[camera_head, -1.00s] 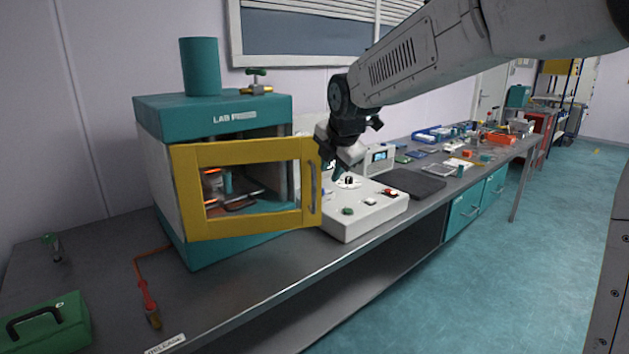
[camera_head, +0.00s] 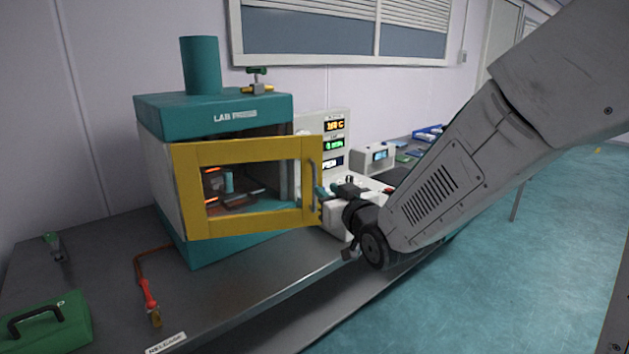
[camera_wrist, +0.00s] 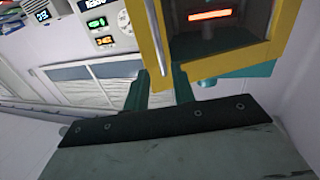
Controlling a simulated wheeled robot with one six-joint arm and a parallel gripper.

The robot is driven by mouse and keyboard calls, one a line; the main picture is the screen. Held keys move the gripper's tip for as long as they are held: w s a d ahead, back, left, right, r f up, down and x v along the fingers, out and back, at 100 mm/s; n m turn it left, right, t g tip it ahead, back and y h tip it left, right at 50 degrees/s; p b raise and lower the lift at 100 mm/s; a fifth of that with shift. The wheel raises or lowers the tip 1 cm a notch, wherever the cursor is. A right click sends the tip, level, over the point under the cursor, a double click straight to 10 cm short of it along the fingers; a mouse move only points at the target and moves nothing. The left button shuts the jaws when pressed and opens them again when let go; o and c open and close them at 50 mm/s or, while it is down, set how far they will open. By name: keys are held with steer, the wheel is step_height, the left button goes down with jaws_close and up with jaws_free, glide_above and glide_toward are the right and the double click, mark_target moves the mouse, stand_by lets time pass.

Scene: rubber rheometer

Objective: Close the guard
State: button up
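The guard (camera_head: 250,151) is a yellow framed door with a window, standing open on the front of the teal lab press (camera_head: 213,113). Its upright grey handle (camera_head: 313,178) is on the right edge of the frame. My gripper (camera_head: 327,190) is just right of the handle in the head view, pointing left. In the wrist view, the two teal fingers of my gripper (camera_wrist: 160,82) are apart, with the handle (camera_wrist: 155,40) lined up between their tips. I cannot tell whether either finger touches it. The yellow frame also shows there (camera_wrist: 286,35).
A control panel with lit displays (camera_head: 333,130) stands behind the gripper, beside the press. A red-handled tool (camera_head: 149,295) and a green case (camera_head: 48,328) lie on the bench at the front left. The bench in front of the guard is mostly clear.

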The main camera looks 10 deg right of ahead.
mark_target(315, 181)
steer(key=x, duration=0.7)
steer(key=shift+w+a+r, duration=0.15)
steer(key=shift+w, duration=0.15)
